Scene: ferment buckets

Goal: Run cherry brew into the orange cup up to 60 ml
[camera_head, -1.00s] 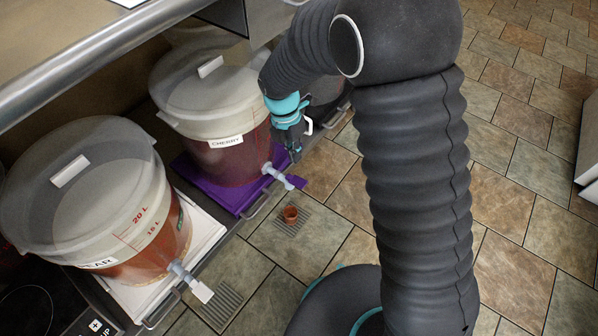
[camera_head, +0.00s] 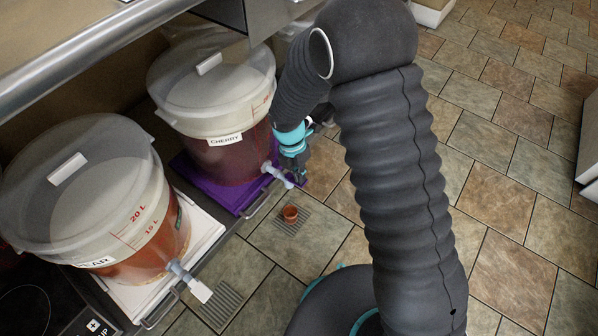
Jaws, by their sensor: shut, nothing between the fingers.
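The cherry bucket (camera_head: 222,155) has a white lid, a label reading CHERRY and dark red liquid inside. It stands on a purple mat (camera_head: 196,178). Its pale tap (camera_head: 277,174) sticks out at the front right, over the floor side. The small orange cup (camera_head: 290,213) stands upright on a drain grate below and a little right of the tap. My gripper (camera_head: 299,178) is shut and empty, pointing down right beside the tap's outer end. Whether it touches the tap I cannot tell. The level inside the cup is too small to read.
A second bucket (camera_head: 110,210) with orange-brown liquid and its own tap (camera_head: 190,282) stands at the left on a white mat. Another grate (camera_head: 218,303) lies below that tap. A metal shelf edge (camera_head: 100,65) runs above the buckets. Tiled floor (camera_head: 500,200) is open to the right.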

